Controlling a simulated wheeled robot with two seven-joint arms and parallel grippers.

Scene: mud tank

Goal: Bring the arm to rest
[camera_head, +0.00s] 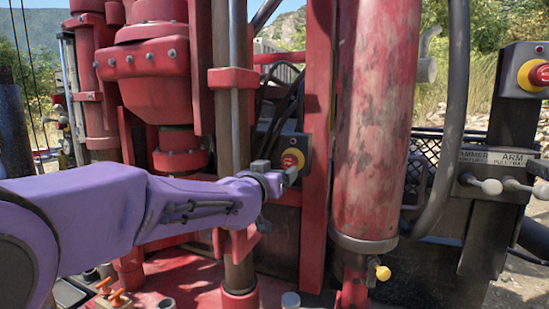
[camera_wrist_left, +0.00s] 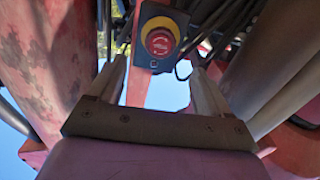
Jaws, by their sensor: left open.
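My purple left arm reaches in from the left in the head view. Its left gripper (camera_head: 275,171) is in front of a red and yellow emergency stop button (camera_head: 291,160) on a dark box. In the left wrist view the two fingers of the gripper (camera_wrist_left: 158,85) are apart with nothing held between them. The button (camera_wrist_left: 160,40) shows ahead, beyond the fingers. Whether a finger touches the button or its box cannot be told. My right gripper is in neither view.
A worn red cylinder (camera_head: 375,120) stands right of the gripper, and a vertical pole (camera_head: 238,130) stands close behind my wrist. Red machinery (camera_head: 150,70) fills the left. A control panel with levers (camera_head: 490,185) and another stop button (camera_head: 537,75) are at the right.

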